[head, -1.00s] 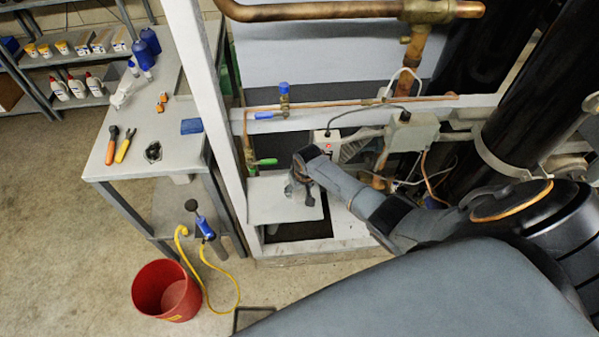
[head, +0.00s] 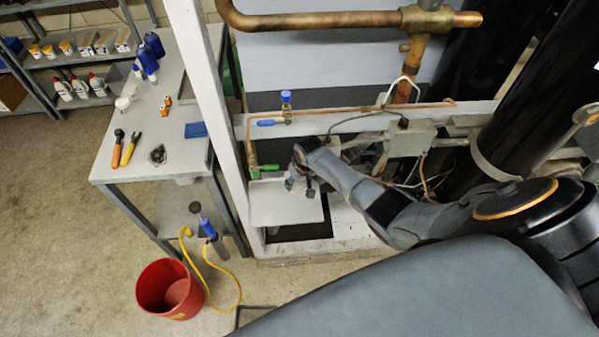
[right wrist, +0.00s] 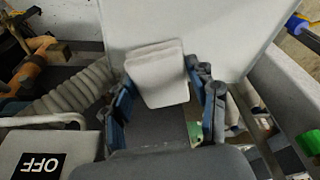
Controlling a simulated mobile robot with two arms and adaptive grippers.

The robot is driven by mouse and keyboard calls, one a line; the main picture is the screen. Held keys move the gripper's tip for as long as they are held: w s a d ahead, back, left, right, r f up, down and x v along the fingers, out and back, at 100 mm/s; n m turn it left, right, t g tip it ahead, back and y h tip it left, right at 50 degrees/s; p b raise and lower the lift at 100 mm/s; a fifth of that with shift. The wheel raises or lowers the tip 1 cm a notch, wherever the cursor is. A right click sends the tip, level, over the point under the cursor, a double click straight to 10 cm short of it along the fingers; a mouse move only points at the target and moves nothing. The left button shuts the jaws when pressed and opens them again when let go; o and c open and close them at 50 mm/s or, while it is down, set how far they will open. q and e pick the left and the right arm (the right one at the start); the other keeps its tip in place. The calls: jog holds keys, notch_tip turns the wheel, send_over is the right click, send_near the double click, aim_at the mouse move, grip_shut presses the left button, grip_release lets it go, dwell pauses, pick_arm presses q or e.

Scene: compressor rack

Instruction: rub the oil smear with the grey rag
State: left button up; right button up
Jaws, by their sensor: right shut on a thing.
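The grey rag (right wrist: 158,75) looks like a small pale folded pad between the fingers of my right gripper in the right wrist view. My right gripper (right wrist: 165,105) is shut on it. In the head view my right gripper (head: 301,187) reaches down at the flat light-grey plate (head: 280,208) low in the rack. The rag is at or just above this plate; I cannot tell whether it touches. I cannot make out the oil smear on the visible part of the plate. My left gripper is not in view.
A white frame post (head: 213,105) stands left of the plate. A green-handled valve (head: 264,168), copper pipes and a grey box (head: 409,139) surround the arm. A box marked OFF (right wrist: 40,165) is close in the wrist view. A workbench (head: 172,108) and red bucket (head: 169,288) stand left.

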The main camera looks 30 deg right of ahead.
jog(key=shift+p+v, duration=0.55)
jog(key=shift+v, duration=0.35)
grip_shut()
jog(key=shift+w+f, duration=0.1)
jog(key=shift+w, duration=0.1)
jog(key=shift+w+v, duration=0.15)
jog(key=shift+v, duration=0.6)
jog(key=shift+w+v, duration=0.2)
jog(key=shift+v, duration=0.55)
